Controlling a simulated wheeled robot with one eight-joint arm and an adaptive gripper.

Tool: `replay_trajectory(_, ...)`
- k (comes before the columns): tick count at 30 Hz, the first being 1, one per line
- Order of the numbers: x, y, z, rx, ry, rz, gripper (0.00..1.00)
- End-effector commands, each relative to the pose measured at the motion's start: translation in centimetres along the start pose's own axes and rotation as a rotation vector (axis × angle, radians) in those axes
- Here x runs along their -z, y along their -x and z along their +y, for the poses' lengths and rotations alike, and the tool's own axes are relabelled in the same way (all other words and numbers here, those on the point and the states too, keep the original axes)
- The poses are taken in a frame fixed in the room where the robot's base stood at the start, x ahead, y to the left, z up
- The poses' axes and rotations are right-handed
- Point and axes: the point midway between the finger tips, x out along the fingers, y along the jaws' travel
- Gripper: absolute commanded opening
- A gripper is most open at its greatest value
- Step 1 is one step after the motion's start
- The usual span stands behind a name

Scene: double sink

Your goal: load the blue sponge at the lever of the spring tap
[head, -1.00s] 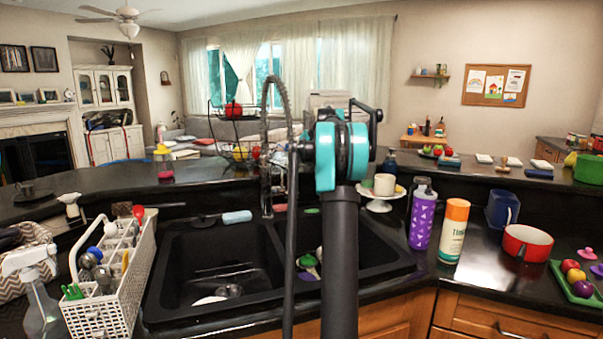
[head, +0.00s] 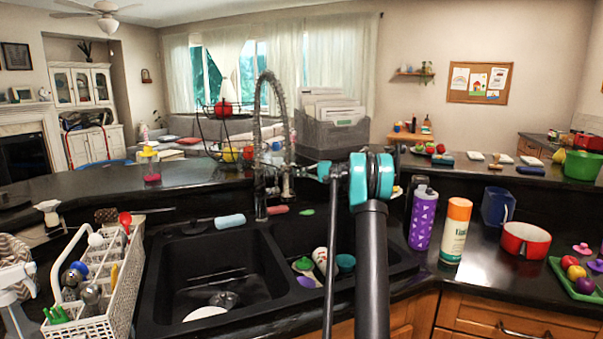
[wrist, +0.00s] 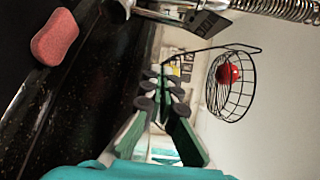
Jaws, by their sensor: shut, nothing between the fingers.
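The light blue sponge (head: 230,220) lies on the back rim of the double sink, behind the left basin (head: 205,280) and left of the tap. The spring tap (head: 268,130) stands behind the sink; its coil and metal fittings also show at the top of the wrist view (wrist: 285,8). I cannot clearly make out its lever. My gripper (wrist: 160,85) is shut and empty, up in the air close to the tap's right side. In the head view its fingers are small and partly lost against the tap. The blue sponge is not in the wrist view.
A pink sponge (head: 277,210) lies right of the tap's base, also in the wrist view (wrist: 54,38). A grey file box (head: 332,133) and wire fruit basket (head: 226,140) stand on the ledge behind. A white caddy (head: 100,280) is at left, a purple bottle (head: 422,218) at right.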

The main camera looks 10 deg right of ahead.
Motion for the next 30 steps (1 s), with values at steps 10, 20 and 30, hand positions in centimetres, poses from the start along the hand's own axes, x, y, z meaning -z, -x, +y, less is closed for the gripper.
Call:
replay_trajectory(10, -0.6, -6.0, -0.1, -0.001, 0.0, 0.001, 0.0)
replay_trajectory(20, -3.5, -4.8, 0.0, -0.001, 0.001, 0.001, 0.0)
replay_trajectory(30, -3.8, -4.7, 0.0, -0.001, 0.001, 0.001, 0.0)
